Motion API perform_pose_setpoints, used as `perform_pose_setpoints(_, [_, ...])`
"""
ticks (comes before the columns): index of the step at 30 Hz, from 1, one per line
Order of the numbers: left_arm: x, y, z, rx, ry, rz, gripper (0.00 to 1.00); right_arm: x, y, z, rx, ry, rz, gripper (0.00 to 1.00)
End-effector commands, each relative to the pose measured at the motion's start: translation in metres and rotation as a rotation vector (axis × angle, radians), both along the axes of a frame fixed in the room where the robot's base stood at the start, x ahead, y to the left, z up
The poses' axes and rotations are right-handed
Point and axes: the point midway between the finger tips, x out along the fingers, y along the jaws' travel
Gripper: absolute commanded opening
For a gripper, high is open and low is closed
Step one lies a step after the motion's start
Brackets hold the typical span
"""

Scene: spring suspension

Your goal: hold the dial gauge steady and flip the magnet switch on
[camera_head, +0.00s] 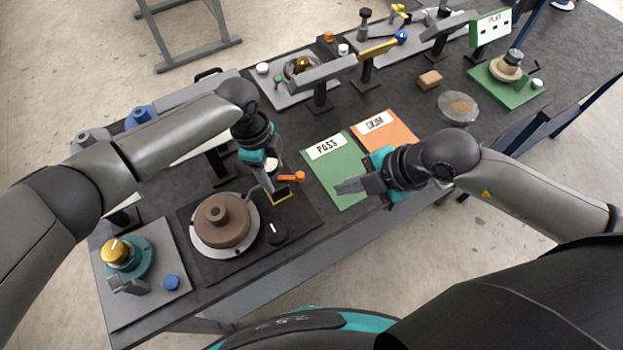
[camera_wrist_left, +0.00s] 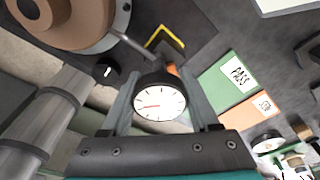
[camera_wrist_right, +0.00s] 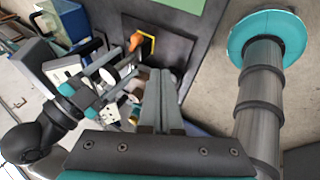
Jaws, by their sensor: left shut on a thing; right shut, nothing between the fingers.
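The dial gauge (camera_wrist_left: 160,103), with a round white face and red needle, is between the fingers of my left gripper (camera_wrist_left: 155,85). It also shows in the head view (camera_head: 271,165). My left gripper (camera_head: 268,178) is shut on it above the yellow-outlined square (camera_head: 279,198). An orange lever (camera_head: 292,177), which looks like the magnet switch, sticks out to the right beside the gauge. It shows in the right wrist view (camera_wrist_right: 135,41). The gauge's base is mostly hidden by my gripper. My right gripper (camera_head: 342,187) is shut and empty, right of the lever and apart from it, over the green mat.
A brown disc (camera_head: 221,219) on a round plate and a black knob (camera_head: 276,233) stand left and front of the gauge. The green PASS mat (camera_head: 335,165) and orange mat (camera_head: 392,133) lie to the right. A panel with a brass part (camera_head: 116,252) is at the left.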

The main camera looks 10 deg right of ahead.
Motion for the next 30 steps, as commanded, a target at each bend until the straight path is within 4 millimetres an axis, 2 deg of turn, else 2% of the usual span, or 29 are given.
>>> perform_pose_setpoints(3, [0.000, 0.000, 0.000, 0.000, 0.000, 0.000, 0.00, -0.005, -0.004, 0.001, 0.043, 0.050, -0.113, 0.00])
perform_pose_setpoints(8, [0.000, 0.000, 0.000, 0.000, 0.000, 0.000, 0.00, -0.008, -0.006, 0.003, 0.082, 0.088, -0.201, 0.00])
perform_pose_setpoints(22, [0.000, 0.000, 0.000, 0.000, -0.001, 0.000, 0.00, -0.008, -0.005, 0.002, 0.091, 0.098, -0.224, 0.00])
perform_pose_setpoints(26, [0.000, 0.000, 0.000, 0.000, -0.001, 0.000, 0.00, -0.004, -0.001, -0.006, 0.091, 0.099, -0.226, 0.00])
perform_pose_setpoints(30, [0.000, 0.000, 0.000, 0.000, -0.001, 0.000, 0.00, 0.004, 0.009, -0.022, 0.092, 0.097, -0.224, 0.00])
